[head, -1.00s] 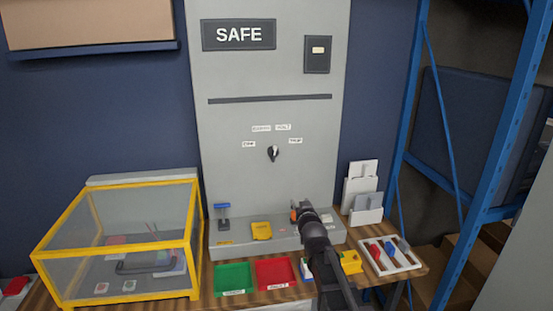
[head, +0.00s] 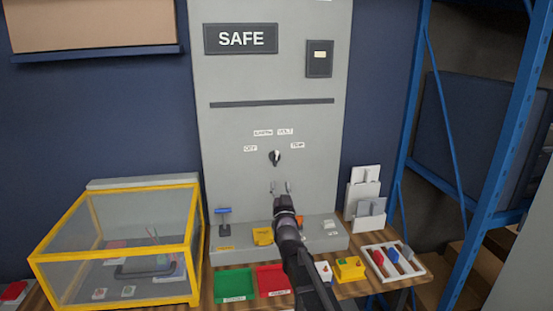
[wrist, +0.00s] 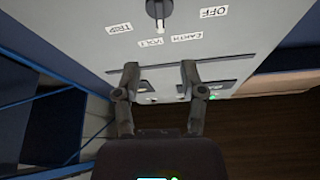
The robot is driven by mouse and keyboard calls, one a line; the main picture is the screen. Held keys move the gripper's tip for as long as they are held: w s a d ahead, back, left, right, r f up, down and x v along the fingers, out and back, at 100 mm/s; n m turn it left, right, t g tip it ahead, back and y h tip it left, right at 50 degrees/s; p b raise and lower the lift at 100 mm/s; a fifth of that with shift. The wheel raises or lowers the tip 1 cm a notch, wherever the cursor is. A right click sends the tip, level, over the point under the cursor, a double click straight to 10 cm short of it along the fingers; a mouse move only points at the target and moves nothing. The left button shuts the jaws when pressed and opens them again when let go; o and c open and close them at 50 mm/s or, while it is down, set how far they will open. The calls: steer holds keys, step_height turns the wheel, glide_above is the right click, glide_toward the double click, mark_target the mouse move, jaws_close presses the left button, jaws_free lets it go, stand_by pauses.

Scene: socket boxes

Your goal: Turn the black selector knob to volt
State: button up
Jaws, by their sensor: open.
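The black selector knob (head: 275,158) is on the grey panel, with a pale pointer mark on it. Around it are the labels OFF (head: 250,148), EARTH (head: 263,133), VOLT (head: 285,132) and TRIP (head: 298,145). In the wrist view the knob (wrist: 158,9) is at the top edge, partly cut off, and the labels are upside down. Its pointer lies between VOLT (wrist: 152,42) and EARTH (wrist: 187,37), nearer VOLT. My gripper (head: 280,187) is open and empty, below the knob and apart from it. Its two fingers (wrist: 160,68) are spread in the wrist view.
A grey ledge (head: 235,255) with a blue-topped part and a yellow block juts out below the panel. Green (head: 235,284) and red (head: 272,280) trays, a yellow-framed clear box (head: 115,245) and a white rack (head: 420,268) stand on the bench. The panel around the knob is clear.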

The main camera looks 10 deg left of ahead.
mark_target(276, 159)
steer(key=p+x, duration=0.5)
steer(key=x, duration=0.8)
steer(key=shift+w+a+r, duration=0.1)
steer(key=shift+w+r, duration=0.05)
steer(key=shift+w, duration=0.2)
jaws_close()
